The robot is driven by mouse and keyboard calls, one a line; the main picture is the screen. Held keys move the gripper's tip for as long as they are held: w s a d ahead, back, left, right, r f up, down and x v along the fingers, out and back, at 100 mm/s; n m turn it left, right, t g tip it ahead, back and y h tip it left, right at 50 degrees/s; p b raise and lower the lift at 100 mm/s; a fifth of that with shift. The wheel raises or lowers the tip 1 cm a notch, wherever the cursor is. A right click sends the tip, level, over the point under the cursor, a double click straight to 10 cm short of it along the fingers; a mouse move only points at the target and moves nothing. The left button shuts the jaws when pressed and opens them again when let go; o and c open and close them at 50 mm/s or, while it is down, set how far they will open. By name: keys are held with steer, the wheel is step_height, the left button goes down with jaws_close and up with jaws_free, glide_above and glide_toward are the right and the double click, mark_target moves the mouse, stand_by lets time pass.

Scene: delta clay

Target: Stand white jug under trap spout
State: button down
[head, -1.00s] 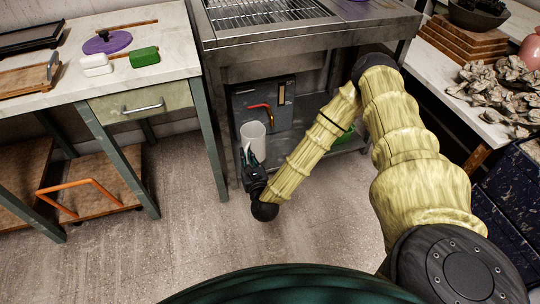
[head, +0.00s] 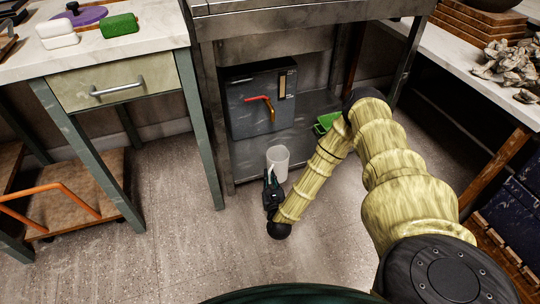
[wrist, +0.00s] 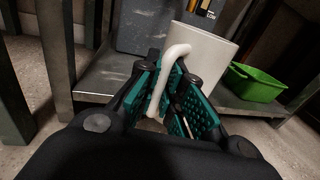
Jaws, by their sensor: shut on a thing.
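The white jug (head: 279,161) is upright in front of the low shelf under the metal sink unit. In the wrist view the white jug (wrist: 200,55) shows its handle between the teal finger pads. My gripper (head: 271,180) is shut on the jug's handle; it also shows in the wrist view (wrist: 165,95).
A green tub (head: 325,123) sits on the low shelf (head: 239,160), right of the trap box. A table leg (head: 200,130) stands close on the left. An orange-handled trolley (head: 65,205) is at far left. The floor in front is clear.

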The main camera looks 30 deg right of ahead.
steer(key=shift+w+d+f, duration=0.35)
steer(key=shift+f, duration=0.2)
steer(key=b+x, duration=0.2)
steer(key=x, duration=0.3)
steer(key=f+b+x, duration=0.1)
steer(key=b+x, duration=0.1)
steer(key=x, duration=0.4)
steer(key=b+x, duration=0.3)
steer(key=x, duration=0.3)
steer(key=shift+w+d+f, duration=0.15)
steer(key=shift+f, duration=0.2)
steer(key=c, duration=1.6)
jaws_free()
steer(key=shift+o, duration=0.2)
steer(key=shift+r, duration=0.1)
